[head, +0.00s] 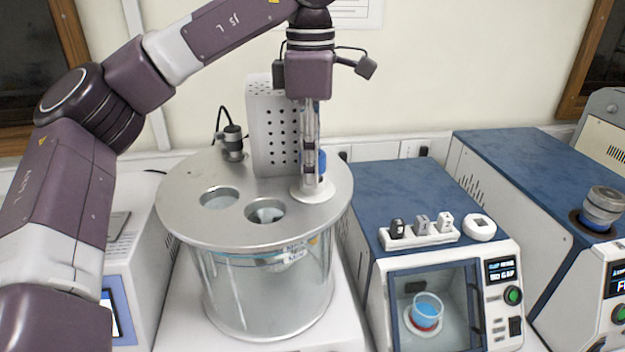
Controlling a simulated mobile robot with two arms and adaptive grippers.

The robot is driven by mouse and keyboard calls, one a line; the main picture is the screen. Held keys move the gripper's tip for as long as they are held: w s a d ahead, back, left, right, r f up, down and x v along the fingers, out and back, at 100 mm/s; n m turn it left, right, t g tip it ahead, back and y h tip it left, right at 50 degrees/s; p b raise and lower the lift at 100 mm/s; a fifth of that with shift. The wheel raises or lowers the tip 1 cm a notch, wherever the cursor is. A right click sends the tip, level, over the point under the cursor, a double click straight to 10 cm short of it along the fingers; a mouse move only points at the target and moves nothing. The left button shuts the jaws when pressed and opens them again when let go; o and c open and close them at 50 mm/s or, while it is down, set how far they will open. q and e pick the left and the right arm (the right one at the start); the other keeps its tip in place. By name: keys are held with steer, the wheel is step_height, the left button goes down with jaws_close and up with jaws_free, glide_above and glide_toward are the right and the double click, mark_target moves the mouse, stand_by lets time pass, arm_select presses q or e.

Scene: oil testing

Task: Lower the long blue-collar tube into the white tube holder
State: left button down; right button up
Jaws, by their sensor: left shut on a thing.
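My left gripper (311,172) points straight down over the right part of the round metal bath lid. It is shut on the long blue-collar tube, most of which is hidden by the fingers. The tube's blue collar (321,162) shows just to the right of the fingers. The white tube holder (311,191) is a white disc on the lid, directly beneath the fingertips. I cannot tell how far the tube reaches into it. My right gripper is not in view.
The lid (178,191) covers a clear glass bath (265,300) and has two round openings at its front. A perforated grey box (270,140) stands close behind the gripper. A blue-topped machine (385,185) carrying a white rack of small items (419,237) stands to the right.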

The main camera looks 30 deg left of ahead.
arm_select(q)
steer(key=shift+f, duration=0.3)
stand_by(0.4)
steer(key=shift+s+p, duration=0.1)
steer(key=shift+p, duration=0.35)
steer(key=shift+r, duration=0.1)
stand_by(0.5)
steer(key=shift+f, duration=0.2)
stand_by(0.3)
steer(key=shift+r+p, duration=0.2)
steer(key=shift+p, duration=0.1)
